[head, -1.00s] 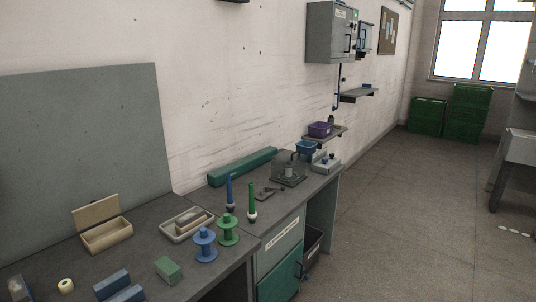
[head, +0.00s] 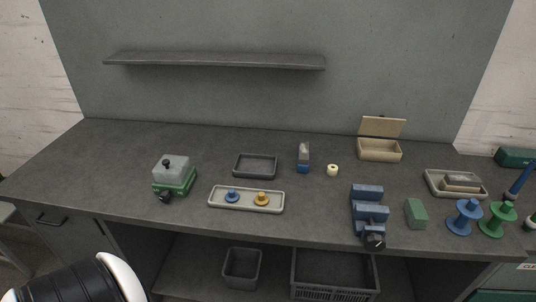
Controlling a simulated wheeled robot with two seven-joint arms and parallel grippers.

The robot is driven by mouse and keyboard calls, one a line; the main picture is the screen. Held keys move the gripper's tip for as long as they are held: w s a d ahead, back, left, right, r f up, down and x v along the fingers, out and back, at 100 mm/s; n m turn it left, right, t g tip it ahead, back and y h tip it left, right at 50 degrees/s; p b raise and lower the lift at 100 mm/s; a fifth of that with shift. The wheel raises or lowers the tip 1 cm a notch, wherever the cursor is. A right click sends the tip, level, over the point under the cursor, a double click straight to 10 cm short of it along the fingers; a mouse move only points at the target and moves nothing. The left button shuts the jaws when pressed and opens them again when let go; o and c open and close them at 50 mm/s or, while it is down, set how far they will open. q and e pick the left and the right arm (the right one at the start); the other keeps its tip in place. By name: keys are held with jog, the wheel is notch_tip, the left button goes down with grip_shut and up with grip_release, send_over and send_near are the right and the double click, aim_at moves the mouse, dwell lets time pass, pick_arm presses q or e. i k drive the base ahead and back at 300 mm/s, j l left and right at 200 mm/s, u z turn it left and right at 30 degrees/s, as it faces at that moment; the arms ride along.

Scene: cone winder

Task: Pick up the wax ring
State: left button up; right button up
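A small cream ring with a dark hole, which looks like the wax ring (head: 332,170), lies on the dark grey workbench (head: 300,215), right of the middle. It stands apart from the things around it. Part of my own arm, black and white, shows at the lower left corner, in front of the bench. Neither gripper is in view.
A blue-and-grey block (head: 304,158) stands just left of the ring. An open wooden box (head: 380,152) is behind right, a blue device (head: 369,212) in front right. A grey tray (head: 256,165) and a pale tray with two knobs (head: 217,197) lie left. A shelf (head: 215,61) hangs above.

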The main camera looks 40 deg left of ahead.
aim_at(333, 169)
jog(key=u, duration=0.8)
jog(key=l+u, duration=0.2)
